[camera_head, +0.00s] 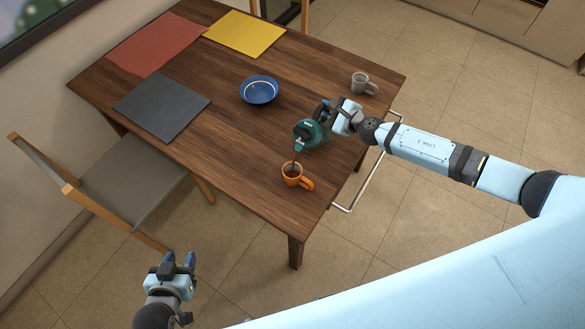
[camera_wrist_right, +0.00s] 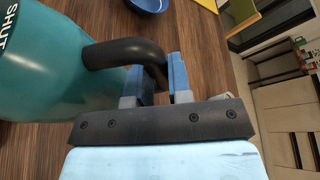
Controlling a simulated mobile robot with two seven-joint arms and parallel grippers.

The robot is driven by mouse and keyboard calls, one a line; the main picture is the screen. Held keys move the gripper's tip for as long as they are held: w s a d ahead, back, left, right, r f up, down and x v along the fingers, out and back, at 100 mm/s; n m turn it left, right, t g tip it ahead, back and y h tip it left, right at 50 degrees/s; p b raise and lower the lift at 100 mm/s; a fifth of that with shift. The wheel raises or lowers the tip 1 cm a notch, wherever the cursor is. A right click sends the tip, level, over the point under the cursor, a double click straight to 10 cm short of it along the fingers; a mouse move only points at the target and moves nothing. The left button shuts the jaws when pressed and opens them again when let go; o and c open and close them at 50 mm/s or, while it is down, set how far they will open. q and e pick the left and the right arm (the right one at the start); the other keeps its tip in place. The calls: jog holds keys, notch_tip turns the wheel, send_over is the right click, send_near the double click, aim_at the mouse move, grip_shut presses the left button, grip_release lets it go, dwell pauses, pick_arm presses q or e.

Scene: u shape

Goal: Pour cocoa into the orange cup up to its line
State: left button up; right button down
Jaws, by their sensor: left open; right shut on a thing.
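An orange cup (camera_head: 292,174) stands upright near the table's front edge, its handle to the right. A teal pot (camera_head: 308,132) is tilted above and behind it, and a thin brown stream runs from its spout into the cup. Brown liquid shows inside the cup; its line cannot be made out. My right gripper (camera_head: 327,112) is shut on the pot's dark handle. In the right wrist view, the fingers (camera_wrist_right: 160,82) close around the handle of the teal pot (camera_wrist_right: 45,65). My left gripper (camera_head: 179,261) is open and empty, away from the table at the lower left.
The wooden table (camera_head: 235,135) holds a blue bowl (camera_head: 259,90) and a grey mug (camera_head: 363,83). Dark grey (camera_head: 162,104), red (camera_head: 155,44) and yellow (camera_head: 244,33) mats lie on the far and left parts. A chair (camera_head: 130,180) stands at the left side.

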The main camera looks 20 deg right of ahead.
jog(key=shift+s+a+r+n+t+b, duration=0.35)
jog(key=shift+a+n+t, duration=0.1)
jog(key=shift+n, duration=0.25)
dwell(1.0)
